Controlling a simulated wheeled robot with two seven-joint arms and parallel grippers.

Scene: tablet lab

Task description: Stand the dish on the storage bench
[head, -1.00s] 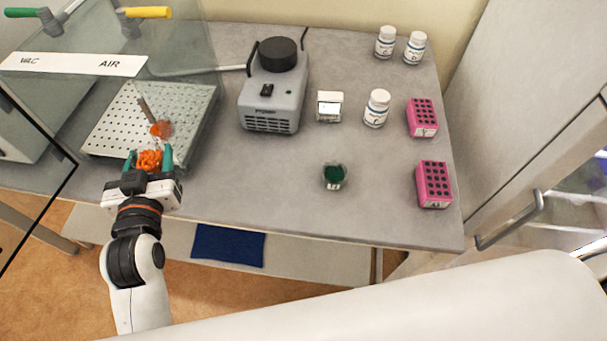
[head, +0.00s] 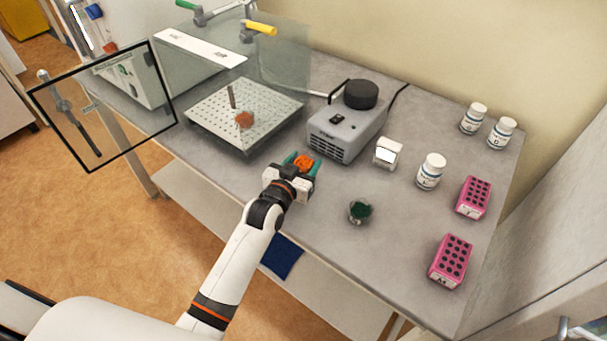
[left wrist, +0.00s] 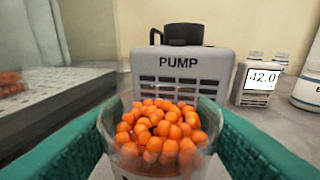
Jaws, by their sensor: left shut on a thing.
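The dish (left wrist: 160,142) is a clear round cup filled with orange tablets. In the left wrist view it sits between the two green finger pads of my left gripper, which is shut on it. In the head view my left gripper (head: 303,165) holds the dish (head: 304,162) upright over the grey storage bench (head: 315,215), in front of the pump. I cannot tell whether the dish touches the bench top. My right gripper is not in view.
The pump (head: 345,132) stands just behind the dish. A small display box (head: 387,152), white bottles (head: 431,171), pink racks (head: 450,262) and a cup of green tablets (head: 360,211) stand to the right. A glass-sided chamber with a perforated plate (head: 215,118) is at left.

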